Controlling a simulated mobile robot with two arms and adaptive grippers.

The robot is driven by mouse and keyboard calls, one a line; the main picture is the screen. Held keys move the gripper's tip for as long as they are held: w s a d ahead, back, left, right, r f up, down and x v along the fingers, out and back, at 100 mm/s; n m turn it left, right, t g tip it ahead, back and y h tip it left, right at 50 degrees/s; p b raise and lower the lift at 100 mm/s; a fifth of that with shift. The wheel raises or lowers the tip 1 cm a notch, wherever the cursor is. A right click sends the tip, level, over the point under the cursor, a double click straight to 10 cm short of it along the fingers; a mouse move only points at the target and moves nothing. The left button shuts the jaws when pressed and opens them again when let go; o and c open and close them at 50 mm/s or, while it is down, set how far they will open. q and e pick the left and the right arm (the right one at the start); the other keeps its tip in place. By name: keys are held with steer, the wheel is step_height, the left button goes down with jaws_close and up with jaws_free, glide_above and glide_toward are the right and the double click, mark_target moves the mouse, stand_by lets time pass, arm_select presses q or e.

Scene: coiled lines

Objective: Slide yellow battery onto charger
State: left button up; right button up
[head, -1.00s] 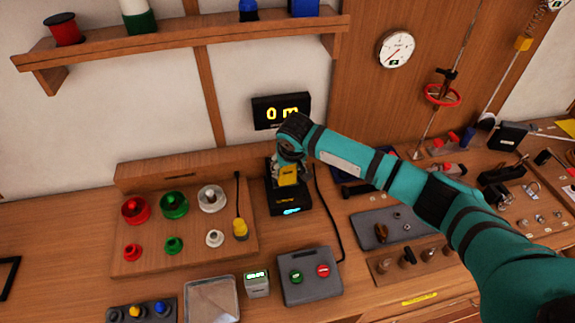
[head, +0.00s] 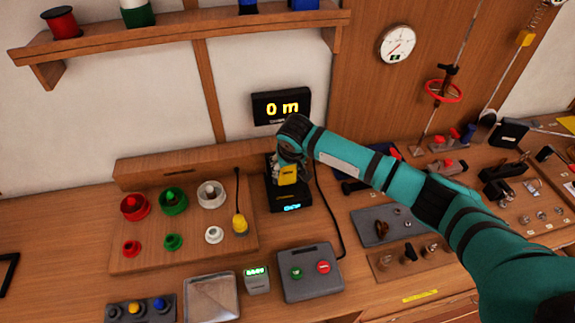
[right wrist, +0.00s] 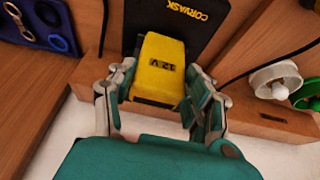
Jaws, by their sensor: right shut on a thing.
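The yellow battery (head: 287,174), with black parts and a "12 V" mark, is at the black charger (head: 279,200) on the bench. My right gripper (right wrist: 160,85) is shut on the battery, with one finger on each side of it. In the right wrist view the battery (right wrist: 160,62) lies over the near part of the charger (right wrist: 150,15), whose "CORVASK" lettering shows. I cannot tell whether the battery is fully seated, as its underside is hidden. A small blue display glows at the charger's front. My left gripper is not in view.
A wooden board with coloured spools (head: 173,205) stands left of the charger. A grey box with green and red buttons (head: 310,272) sits in front. A black cable runs just right of the charger. A lit display (head: 281,107) hangs behind it.

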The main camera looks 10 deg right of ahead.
steer(key=shift+f, duration=0.1)
steer(key=o, duration=1.5)
steer(key=v, duration=1.2)
steer(key=shift+s, duration=0.1)
